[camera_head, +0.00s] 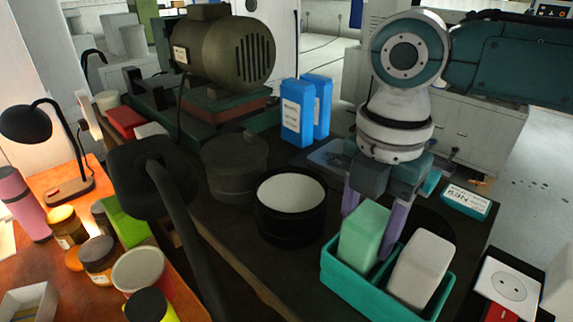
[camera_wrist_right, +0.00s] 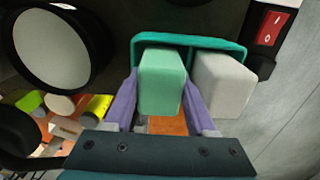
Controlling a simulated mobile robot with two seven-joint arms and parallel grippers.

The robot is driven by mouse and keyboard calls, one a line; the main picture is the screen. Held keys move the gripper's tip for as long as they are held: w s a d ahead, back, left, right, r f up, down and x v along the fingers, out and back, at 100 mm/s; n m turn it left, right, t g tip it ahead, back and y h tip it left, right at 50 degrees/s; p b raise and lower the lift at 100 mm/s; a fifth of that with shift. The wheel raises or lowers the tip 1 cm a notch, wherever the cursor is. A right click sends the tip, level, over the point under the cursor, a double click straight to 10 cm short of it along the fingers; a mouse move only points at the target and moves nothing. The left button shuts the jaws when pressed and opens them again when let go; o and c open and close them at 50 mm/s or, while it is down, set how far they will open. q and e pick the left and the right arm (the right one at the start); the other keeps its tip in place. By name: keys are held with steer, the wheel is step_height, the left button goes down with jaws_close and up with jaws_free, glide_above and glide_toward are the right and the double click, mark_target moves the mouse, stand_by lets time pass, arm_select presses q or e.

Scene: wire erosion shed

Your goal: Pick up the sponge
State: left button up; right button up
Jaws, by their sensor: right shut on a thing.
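A pale green block, the sponge (camera_head: 363,236), stands upright in a teal tray (camera_head: 340,279) at the lower right of the head view. My right gripper (camera_head: 368,232) comes down from above with its lavender fingers on either side of the sponge, shut on it. In the right wrist view, the sponge (camera_wrist_right: 161,82) sits between the two fingers, with the tray rim (camera_wrist_right: 190,41) behind it. The sponge's lower end is hidden by the tray wall in the head view, so I cannot tell whether it touches the tray floor. My left gripper is not in view.
A whitish block (camera_head: 421,268) stands in the tray close beside the sponge. A black round container with a white top (camera_head: 291,193) is left of the tray. Blue cartons (camera_head: 298,112) stand behind. A white socket plate (camera_head: 508,286) is at right.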

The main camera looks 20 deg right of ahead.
steer(key=shift+r, duration=0.1)
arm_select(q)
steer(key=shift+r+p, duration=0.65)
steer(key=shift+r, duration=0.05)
arm_select(e)
step_height(320, 180, up, 20)
